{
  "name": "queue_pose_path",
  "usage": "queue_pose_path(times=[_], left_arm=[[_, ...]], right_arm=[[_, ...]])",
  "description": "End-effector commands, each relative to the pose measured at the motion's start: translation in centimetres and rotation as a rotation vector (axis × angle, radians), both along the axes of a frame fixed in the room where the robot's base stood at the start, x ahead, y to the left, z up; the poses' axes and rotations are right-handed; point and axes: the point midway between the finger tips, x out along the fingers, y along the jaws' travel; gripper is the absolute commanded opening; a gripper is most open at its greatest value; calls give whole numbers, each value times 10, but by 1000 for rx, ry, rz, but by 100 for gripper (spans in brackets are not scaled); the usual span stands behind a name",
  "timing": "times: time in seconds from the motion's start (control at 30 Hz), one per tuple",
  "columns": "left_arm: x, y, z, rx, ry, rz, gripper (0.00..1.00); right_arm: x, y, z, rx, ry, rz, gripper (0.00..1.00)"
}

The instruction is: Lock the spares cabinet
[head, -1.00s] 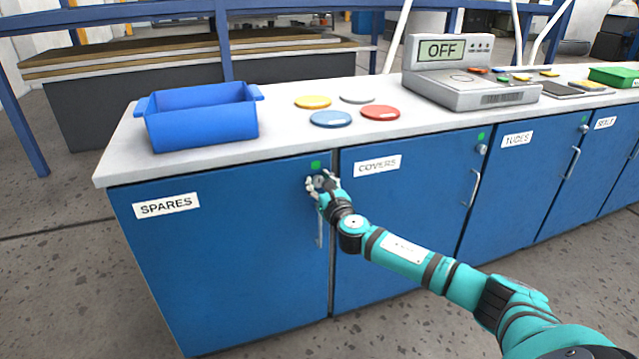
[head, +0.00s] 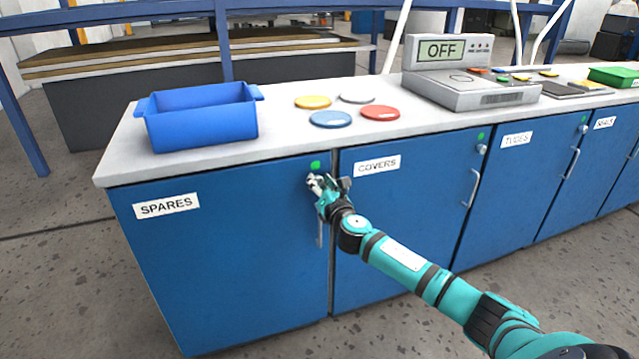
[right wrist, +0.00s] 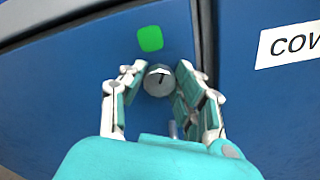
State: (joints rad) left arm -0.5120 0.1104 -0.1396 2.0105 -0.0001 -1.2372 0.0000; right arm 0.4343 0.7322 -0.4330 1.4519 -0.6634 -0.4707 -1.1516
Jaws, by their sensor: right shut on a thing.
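The spares cabinet (head: 225,265) is the blue door at the left of the head view, with a white SPARES label (head: 166,205). Its door is closed flush with the front. The round metal lock (right wrist: 158,80) shows in the right wrist view, with a dark slot on its face. A green mark (right wrist: 150,38) is just above it, also in the head view (head: 315,165). My right gripper (head: 320,181) is shut on the lock, with fingers on both sides of it (right wrist: 158,74). In the head view the fingers hide most of the lock. My left gripper is not in view.
The door handle (head: 319,234) hangs just below my right gripper. The covers cabinet (head: 400,215) adjoins on the right. On the worktop are a blue bin (head: 200,130), several coloured discs (head: 331,118) and a scale (head: 465,85) reading OFF.

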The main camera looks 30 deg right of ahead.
Motion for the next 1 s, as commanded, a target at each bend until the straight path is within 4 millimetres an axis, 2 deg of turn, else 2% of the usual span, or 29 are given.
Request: queue_pose_path(times=[0.6,1.0], left_arm=[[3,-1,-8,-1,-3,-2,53],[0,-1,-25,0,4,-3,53]], right_arm=[[0,-2,-1,572,-137,-3,0],[-1,-3,-2,881,-212,-3,0]])
